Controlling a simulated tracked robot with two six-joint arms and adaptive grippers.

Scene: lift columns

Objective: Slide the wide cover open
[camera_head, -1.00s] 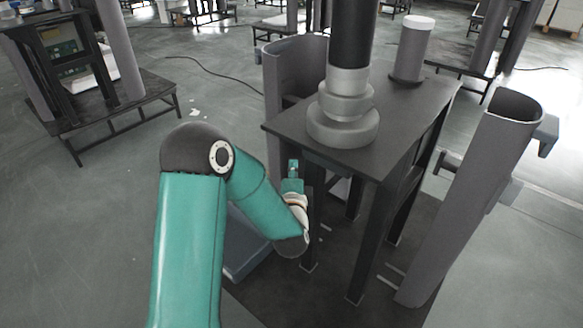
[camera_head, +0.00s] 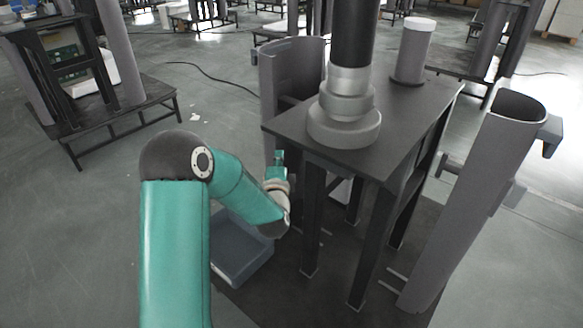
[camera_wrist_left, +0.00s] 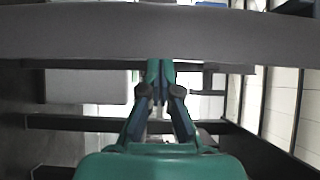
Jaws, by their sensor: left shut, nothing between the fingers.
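A tall, curved grey cover (camera_head: 283,80) stands upright at the back left of the black table; another grey curved cover (camera_head: 470,200) stands at the right, leaning in the picture. I cannot tell for sure which one is the wide cover. My left gripper (camera_head: 278,158) is shut and empty, low beside the left cover, left of the table. In the left wrist view its fingertips (camera_wrist_left: 160,72) sit together at the lower edge of a broad grey band (camera_wrist_left: 160,32), probably the left cover. Contact is not clear. My right gripper is out of view.
The black table (camera_head: 425,95) carries a thick column (camera_head: 345,125) and a short grey cylinder (camera_head: 411,50). A blue-grey bin (camera_head: 238,250) lies on the floor under my left arm. Open floor lies to the left; a cable crosses it.

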